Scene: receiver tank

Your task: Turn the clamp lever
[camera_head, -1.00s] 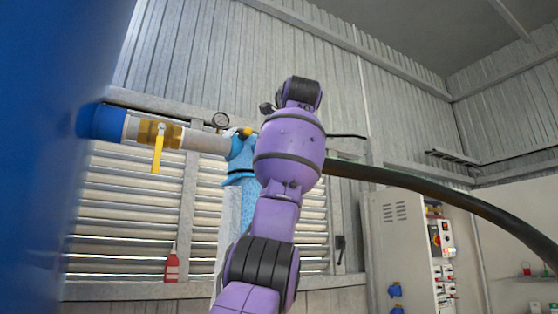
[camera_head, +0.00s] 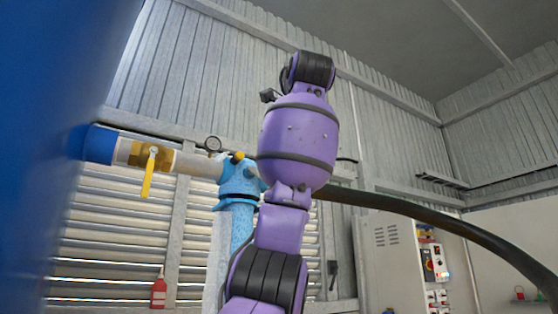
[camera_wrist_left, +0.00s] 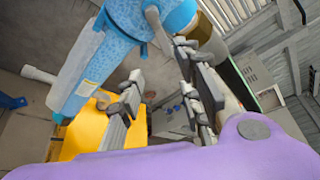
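In the head view a purple arm, which I take as my left, covers the middle and hides its gripper. The light blue fitting (camera_head: 240,182) stands just left of it, with a yellow knob on top. In the left wrist view my left gripper (camera_wrist_left: 162,82) is open, its two dark grey fingers apart below the blue fitting (camera_wrist_left: 125,28). A grey bar (camera_wrist_left: 157,27) on the fitting, perhaps the clamp lever, reaches down near the right finger's tip. I cannot tell whether they touch. My right gripper is not in view.
A pipe (camera_head: 193,164) with a brass valve and yellow handle (camera_head: 148,172) joins the fitting from a large blue tank (camera_head: 50,120). A black hose (camera_head: 440,220) runs right. A red bottle (camera_head: 158,291) stands on the ledge. An electrical cabinet (camera_head: 390,255) stands right.

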